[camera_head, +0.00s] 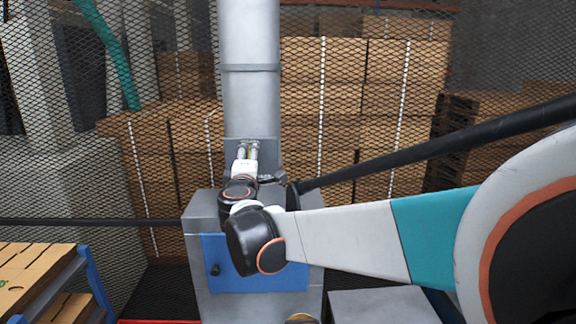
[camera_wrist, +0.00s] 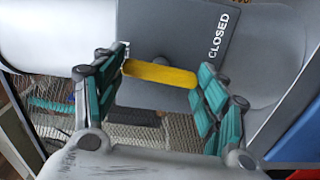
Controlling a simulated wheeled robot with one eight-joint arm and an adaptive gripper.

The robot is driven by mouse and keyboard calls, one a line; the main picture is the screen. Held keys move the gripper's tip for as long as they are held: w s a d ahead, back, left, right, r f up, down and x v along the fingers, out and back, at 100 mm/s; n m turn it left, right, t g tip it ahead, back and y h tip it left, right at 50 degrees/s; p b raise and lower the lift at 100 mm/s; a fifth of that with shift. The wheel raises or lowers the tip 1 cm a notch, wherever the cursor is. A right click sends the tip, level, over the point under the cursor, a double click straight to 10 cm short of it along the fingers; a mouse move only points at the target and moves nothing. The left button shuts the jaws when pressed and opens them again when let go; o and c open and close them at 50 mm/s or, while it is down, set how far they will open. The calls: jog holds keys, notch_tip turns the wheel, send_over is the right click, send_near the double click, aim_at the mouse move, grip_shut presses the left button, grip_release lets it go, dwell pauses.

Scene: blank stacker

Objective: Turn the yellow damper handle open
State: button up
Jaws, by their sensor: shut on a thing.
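The yellow damper handle (camera_wrist: 160,73) is a short bar lying nearly level across the wrist view, in front of a grey plate (camera_wrist: 172,28). The plate carries the word CLOSED (camera_wrist: 217,36) at the right. Another marking at the left is mostly hidden by the left finger. My gripper (camera_wrist: 163,82) has its teal-padded fingers at the two ends of the handle and is shut on it. In the head view my gripper (camera_head: 247,148) reaches the lower part of the grey vertical duct (camera_head: 250,100). The handle is mostly hidden there by my gripper and wrist.
A grey cabinet with a blue front panel (camera_head: 262,284) stands below the duct. A wire mesh fence with stacked cardboard (camera_head: 320,75) is behind. A blue-framed rack of cardboard (camera_head: 85,285) is at lower left. A dark rail (camera_head: 430,148) slants in from the right.

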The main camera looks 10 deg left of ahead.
jog(key=shift+n, duration=0.6)
jog(key=shift+f, duration=0.1)
jog(key=o, duration=1)
jog(key=shift+s+a, duration=0.1)
jog(key=shift+o, duration=0.2)
